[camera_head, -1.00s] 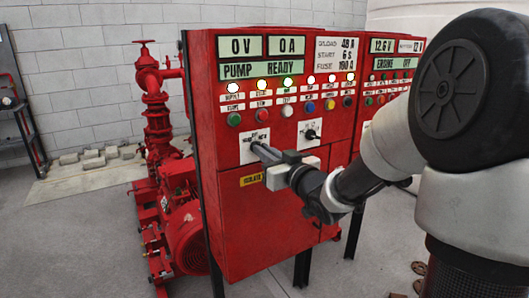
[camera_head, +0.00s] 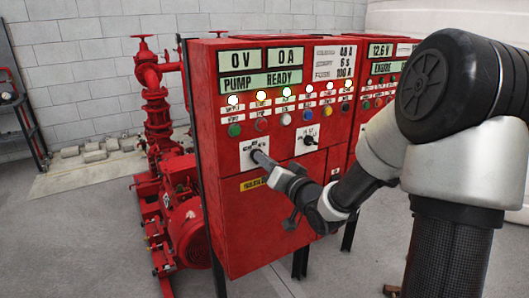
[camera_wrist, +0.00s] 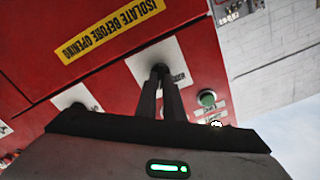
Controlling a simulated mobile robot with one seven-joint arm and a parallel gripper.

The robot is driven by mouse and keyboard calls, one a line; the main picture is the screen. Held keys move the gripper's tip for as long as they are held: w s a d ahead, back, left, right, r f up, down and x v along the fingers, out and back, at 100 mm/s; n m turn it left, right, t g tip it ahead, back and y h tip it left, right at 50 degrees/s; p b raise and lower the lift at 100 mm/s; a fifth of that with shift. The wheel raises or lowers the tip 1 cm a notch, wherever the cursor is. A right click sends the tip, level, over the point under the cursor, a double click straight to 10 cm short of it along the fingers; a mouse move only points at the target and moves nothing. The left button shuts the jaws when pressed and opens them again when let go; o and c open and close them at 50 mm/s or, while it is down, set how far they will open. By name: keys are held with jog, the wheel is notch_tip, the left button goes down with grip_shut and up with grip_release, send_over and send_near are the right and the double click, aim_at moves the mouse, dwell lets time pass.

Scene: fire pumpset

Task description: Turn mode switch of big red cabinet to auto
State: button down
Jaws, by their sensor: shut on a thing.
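The big red cabinet (camera_head: 232,215) stands in the middle of the head view, its display reading "PUMP READY". Its front has two white switch plates below the rows of lamps and buttons. My gripper (camera_head: 258,155) reaches the left plate (camera_head: 246,161), and its fingers are shut on the small black switch knob there. The wrist view, tilted over, shows my finger pair closed around the black mode switch (camera_wrist: 160,68) on its white plate (camera_wrist: 144,62). The fingers hide most of the knob, so its pointing direction cannot be told. The second switch (camera_head: 309,139) is free.
A yellow "isolate before opening" label (camera_wrist: 110,30) is beside the plate. A green button (camera_wrist: 207,98) is near my fingers. A red pump (camera_head: 188,225) stands left of the cabinet. Another red cabinet (camera_head: 368,120) adjoins at the right. Bare floor lies in front.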

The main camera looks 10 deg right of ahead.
jog(key=shift+r+m+p, duration=0.1)
jog(key=shift+m+p, duration=0.65)
jog(key=shift+m, duration=0.35)
jog(key=c, duration=1.9)
grip_release()
jog(key=shift+o, duration=0.2)
jog(key=shift+s, duration=0.1)
jog(key=p+v, duration=1.6)
jog(key=v, duration=0.1)
